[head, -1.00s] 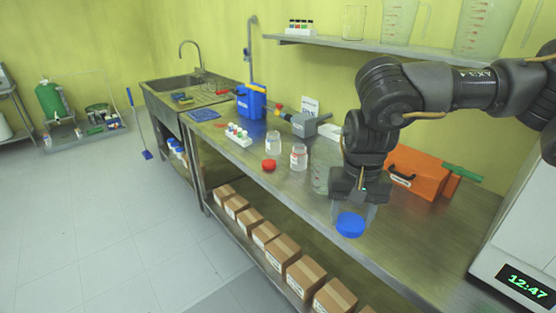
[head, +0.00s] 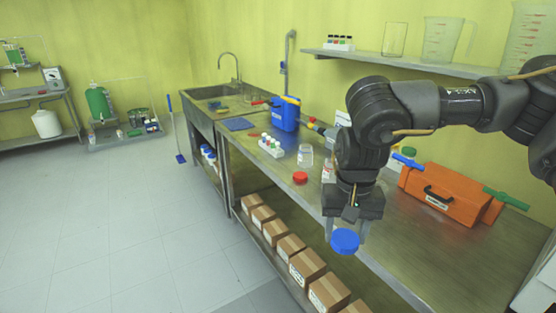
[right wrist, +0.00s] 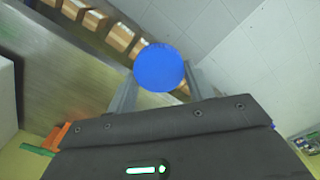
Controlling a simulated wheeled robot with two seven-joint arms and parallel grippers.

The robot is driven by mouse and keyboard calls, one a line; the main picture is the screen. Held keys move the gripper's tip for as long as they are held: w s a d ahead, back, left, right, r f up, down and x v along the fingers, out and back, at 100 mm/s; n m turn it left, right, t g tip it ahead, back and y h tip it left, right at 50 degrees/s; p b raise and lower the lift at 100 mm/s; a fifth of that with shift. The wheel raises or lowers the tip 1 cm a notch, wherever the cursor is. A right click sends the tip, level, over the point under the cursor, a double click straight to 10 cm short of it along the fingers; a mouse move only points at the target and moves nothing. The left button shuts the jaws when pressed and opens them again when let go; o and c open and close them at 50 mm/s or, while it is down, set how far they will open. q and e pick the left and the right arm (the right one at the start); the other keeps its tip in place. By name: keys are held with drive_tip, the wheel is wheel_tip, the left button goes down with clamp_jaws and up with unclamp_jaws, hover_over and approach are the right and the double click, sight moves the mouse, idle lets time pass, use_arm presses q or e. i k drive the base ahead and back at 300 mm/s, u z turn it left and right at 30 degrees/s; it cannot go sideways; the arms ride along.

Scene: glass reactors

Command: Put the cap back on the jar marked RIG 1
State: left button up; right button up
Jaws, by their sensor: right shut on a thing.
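My right gripper (head: 346,231) is shut on a blue cap (head: 345,243), held in the air by the bench's front edge. The right wrist view shows the round blue cap (right wrist: 159,68) between the two fingers. A clear open jar (head: 305,157) stands on the bench behind and left of the gripper. A second jar (head: 327,171) stands to its right, partly hidden by my arm. I cannot read their labels, so I cannot tell which is RIG 1. A red cap (head: 300,178) lies on the bench in front of the jars. My left gripper is not in view.
The steel bench (head: 400,262) has an orange toolbox (head: 445,195) at the right. A rack of small bottles (head: 271,146) and a blue container (head: 286,113) stand farther back. Cardboard boxes (head: 290,247) fill the lower shelf. Glassware stands on the wall shelf (head: 400,62).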

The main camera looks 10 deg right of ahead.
sight(305, 154)
drive_tip(key=u, duration=0.8)
drive_tip(key=i, duration=1.2)
drive_tip(key=z, duration=1.7)
